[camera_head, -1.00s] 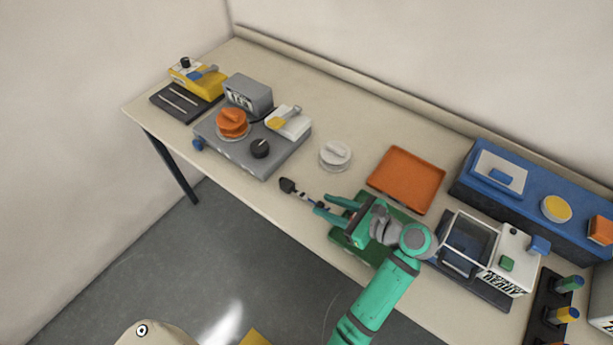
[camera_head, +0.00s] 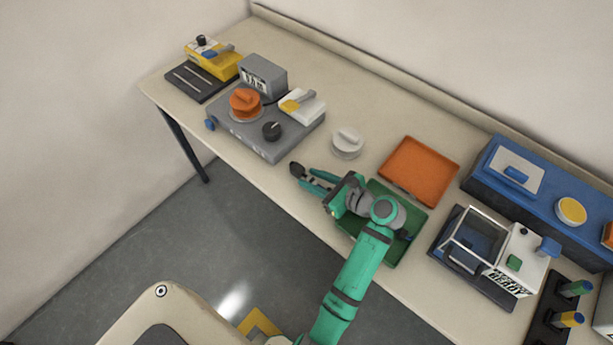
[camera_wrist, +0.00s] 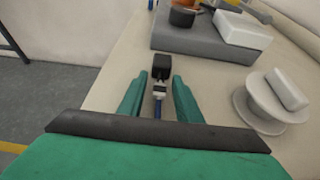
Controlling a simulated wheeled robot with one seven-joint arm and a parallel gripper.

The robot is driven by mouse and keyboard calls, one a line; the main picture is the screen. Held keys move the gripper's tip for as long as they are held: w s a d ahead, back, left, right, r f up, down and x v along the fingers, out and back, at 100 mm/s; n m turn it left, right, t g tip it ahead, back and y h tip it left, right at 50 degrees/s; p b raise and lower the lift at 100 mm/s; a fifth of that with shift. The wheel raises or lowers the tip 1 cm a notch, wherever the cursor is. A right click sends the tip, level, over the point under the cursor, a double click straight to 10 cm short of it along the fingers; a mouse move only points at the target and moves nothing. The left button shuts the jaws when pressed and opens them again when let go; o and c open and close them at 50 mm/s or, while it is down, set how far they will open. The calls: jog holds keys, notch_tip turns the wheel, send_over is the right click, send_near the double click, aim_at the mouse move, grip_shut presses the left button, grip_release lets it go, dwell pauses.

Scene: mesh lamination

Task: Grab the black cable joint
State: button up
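The black cable joint (camera_head: 297,169) lies on the table near its front edge, left of my gripper. In the wrist view its dark block end (camera_wrist: 163,72) is just beyond the fingertips, and a thin light and blue part runs back between the fingers. My gripper (camera_head: 310,179) is open with its two green fingers on either side of the cable joint; it also shows in the wrist view (camera_wrist: 159,84). Gaps show between the fingers and the joint. My palm hides the near end of the joint.
A white round knob piece (camera_head: 347,142) stands right of the joint, and a grey machine base (camera_head: 262,133) is behind it to the left. An orange tray (camera_head: 420,168) and a green tray (camera_head: 408,245) lie to the right. The table's front edge is close.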

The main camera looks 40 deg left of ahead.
jog(key=shift+w+a+f, duration=0.1)
jog(key=shift+a+f, duration=0.05)
jog(key=shift+a, duration=0.15)
jog(key=shift+c, duration=0.7)
